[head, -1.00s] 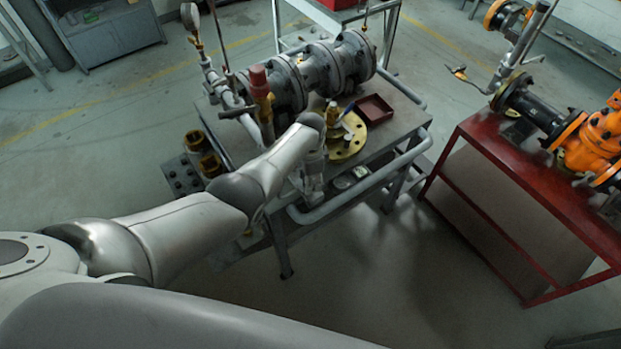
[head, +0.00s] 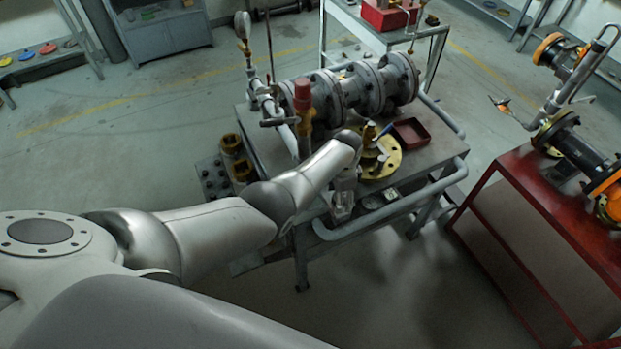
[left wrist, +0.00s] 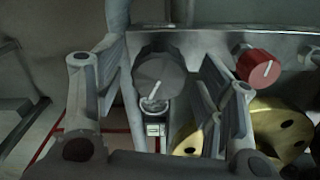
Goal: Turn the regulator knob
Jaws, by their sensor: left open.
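In the left wrist view a dark grey faceted knob (left wrist: 160,72) with a white pointer shows between the fingers of my left gripper (left wrist: 163,80). A red knob (left wrist: 265,70) with a white pointer is further right, outside the fingers. I cannot tell which one is the regulator knob. The fingers are apart, one on each side of the grey knob; contact is not clear. In the head view my left gripper (head: 343,196) hangs at the near edge of the grey table (head: 440,153), and my arm hides the knobs. My right gripper is not in view.
A gold flange (head: 390,162), a dark red tray (head: 411,133) and a large grey valve pipe (head: 368,88) are on the table. A grey rail (head: 400,195) runs along its near side. A red stand (head: 500,200) with orange valves is at right. Open floor lies between.

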